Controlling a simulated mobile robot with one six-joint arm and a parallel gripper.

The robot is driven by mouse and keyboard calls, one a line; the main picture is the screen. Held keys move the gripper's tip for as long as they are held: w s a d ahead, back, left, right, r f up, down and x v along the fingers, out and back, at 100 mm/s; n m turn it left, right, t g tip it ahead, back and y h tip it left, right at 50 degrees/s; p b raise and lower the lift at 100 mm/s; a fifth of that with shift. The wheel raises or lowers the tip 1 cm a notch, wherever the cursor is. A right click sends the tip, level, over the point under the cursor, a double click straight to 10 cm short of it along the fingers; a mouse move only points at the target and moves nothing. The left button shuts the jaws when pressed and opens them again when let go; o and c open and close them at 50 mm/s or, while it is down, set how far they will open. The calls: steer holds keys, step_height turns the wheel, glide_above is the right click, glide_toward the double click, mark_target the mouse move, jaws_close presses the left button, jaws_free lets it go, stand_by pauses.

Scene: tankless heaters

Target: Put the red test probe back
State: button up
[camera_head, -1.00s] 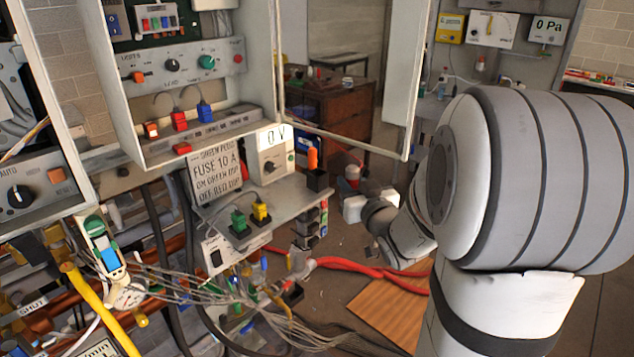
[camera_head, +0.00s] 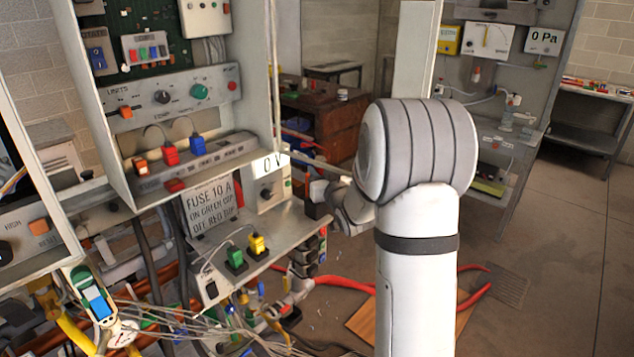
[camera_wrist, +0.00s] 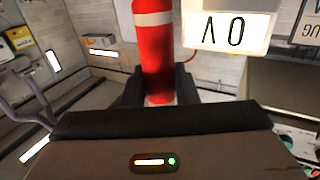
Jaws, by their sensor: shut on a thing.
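The red test probe (camera_wrist: 155,50) is a red cylinder with a white band, seen in the wrist view. My gripper (camera_wrist: 160,88) is shut on it, with a dark finger on each side. The probe's top end is cut off by the frame edge. In the head view my arm reaches toward the bench shelf, and I cannot make out the probe there.
A sign reading FUSE 10 A (camera_head: 210,208) leans behind the shelf. Green (camera_head: 236,260) and yellow (camera_head: 257,245) plugs sit at its front. An open cabinet (camera_head: 170,100) rises above. Loose wires and a red hose (camera_head: 345,284) lie below. The floor at right is clear.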

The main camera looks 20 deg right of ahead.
steer(key=w+f+p, duration=0.1)
steer(key=f, duration=0.1)
steer(key=w+f, duration=0.1)
steer(key=f, duration=0.1)
steer(key=w+f+p, duration=0.1)
steer(key=f, duration=0.1)
steer(key=shift+w+f+p, duration=0.3)
steer(key=shift+f, duration=0.05)
steer(key=shift+s+a+f, duration=0.1)
steer(key=shift+f+b, duration=0.25)
steer(key=shift+b, duration=0.1)
steer(key=o, duration=0.8)
steer(key=shift+r, duration=0.1)
steer(key=shift+r+p, duration=0.15)
steer(key=shift+p, duration=0.15)
